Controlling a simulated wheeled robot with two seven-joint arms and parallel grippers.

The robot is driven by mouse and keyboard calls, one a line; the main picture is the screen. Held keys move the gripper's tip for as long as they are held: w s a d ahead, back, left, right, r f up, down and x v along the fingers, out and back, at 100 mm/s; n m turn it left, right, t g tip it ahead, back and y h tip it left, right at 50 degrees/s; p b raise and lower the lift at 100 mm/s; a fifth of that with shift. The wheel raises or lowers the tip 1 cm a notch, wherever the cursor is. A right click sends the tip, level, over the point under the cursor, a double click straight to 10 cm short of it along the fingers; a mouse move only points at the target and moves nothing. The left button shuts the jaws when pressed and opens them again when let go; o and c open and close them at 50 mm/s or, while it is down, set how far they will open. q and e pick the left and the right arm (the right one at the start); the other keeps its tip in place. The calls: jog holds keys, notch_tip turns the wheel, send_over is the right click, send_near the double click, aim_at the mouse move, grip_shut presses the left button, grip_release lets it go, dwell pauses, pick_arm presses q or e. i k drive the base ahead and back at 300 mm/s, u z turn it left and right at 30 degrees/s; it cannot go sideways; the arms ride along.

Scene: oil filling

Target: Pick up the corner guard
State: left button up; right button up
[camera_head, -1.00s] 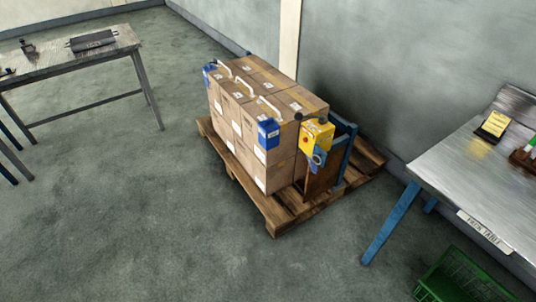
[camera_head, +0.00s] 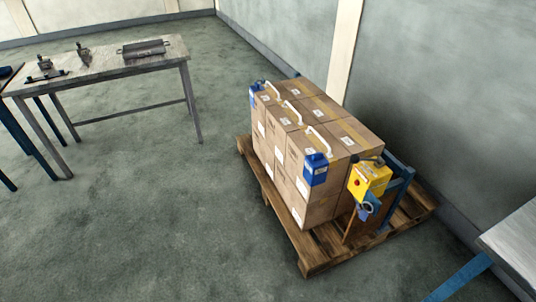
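A blue piece with a pale label (camera_head: 315,168) sits on the near upper corner of a stack of cardboard boxes (camera_head: 275,150); it looks like a corner guard. A second blue piece (camera_head: 255,96) sits on the stack's far left upper corner, and it is partly cut up by its own dark details and small in view. The stack stands on a wooden pallet (camera_head: 318,262). Neither of my grippers shows in the head view.
A yellow box with a red button (camera_head: 368,181) is by a blue frame (camera_head: 401,180) at the stack's right end. A metal table (camera_head: 105,62) with tools stands at the left, another table (camera_head: 515,245) at the right edge. Open floor lies in front of the pallet.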

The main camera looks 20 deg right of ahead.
aim_at(316, 169)
jog(key=i, duration=0.9)
jog(key=z, duration=0.5)
